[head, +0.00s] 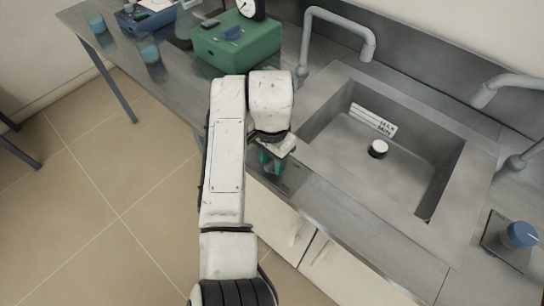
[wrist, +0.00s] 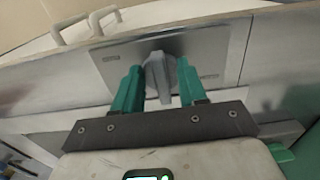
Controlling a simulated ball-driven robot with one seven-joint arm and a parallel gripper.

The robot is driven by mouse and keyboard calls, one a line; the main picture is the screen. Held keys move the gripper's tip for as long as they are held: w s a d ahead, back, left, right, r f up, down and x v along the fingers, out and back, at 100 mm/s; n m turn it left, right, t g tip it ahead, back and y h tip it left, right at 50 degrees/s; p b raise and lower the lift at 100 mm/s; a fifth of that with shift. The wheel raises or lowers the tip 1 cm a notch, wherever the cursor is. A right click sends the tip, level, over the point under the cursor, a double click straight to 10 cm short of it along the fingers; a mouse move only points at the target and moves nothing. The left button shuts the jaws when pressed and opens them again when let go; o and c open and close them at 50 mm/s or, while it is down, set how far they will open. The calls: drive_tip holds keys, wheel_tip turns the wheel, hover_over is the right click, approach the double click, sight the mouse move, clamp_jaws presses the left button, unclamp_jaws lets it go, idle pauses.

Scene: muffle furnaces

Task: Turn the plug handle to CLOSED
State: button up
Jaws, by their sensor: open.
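The plug handle (wrist: 158,76) is a grey wing-shaped knob on a metal plate (wrist: 222,45) in the wrist view. It stands roughly upright in that picture, with small marks on the plate to either side, too small to read. My gripper (wrist: 159,84) has green fingers, open, one on each side of the handle. I cannot tell whether either finger touches it. In the head view my gripper (head: 270,160) is at the counter's front edge, left of the sink (head: 320,150); my arm hides the handle there. A black and white round plug piece (head: 378,148) sits on the sink floor.
A white label (head: 373,121) is on the sink's wall. Grey taps (head: 345,22) stand behind it. A blue knob (head: 521,235) is at the right. A green box (head: 237,45) with a gauge stands on the counter to the left. Cabinet handles (wrist: 72,28) stick out nearby.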

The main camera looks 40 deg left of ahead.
clamp_jaws()
idle(0.3)
drive_tip(key=shift+r+n+p, duration=0.15)
drive_tip(key=shift+n+p, duration=0.15)
drive_tip(key=shift+p, duration=0.15)
drive_tip(key=n+p, duration=0.2)
drive_tip(key=p, duration=0.1)
drive_tip(key=shift+w+d+r+n, duration=0.1)
drive_tip(key=shift+d+r+n, duration=0.05)
drive_tip(key=shift+d+n, duration=0.15)
drive_tip(key=n+p, duration=0.4)
drive_tip(key=n, duration=0.1)
drive_tip(key=shift+w+d, duration=0.15)
drive_tip(key=n, duration=0.2)
drive_tip(key=n+p, duration=0.1)
drive_tip(key=n, duration=0.2)
drive_tip(key=shift+w+d, duration=0.15)
drive_tip(key=shift+w, duration=0.05)
drive_tip(key=n, duration=0.3)
drive_tip(key=n+p, duration=0.1)
drive_tip(key=shift+w+f+n, duration=0.2)
drive_tip(key=shift+w+n, duration=0.05)
drive_tip(key=shift+n, duration=0.05)
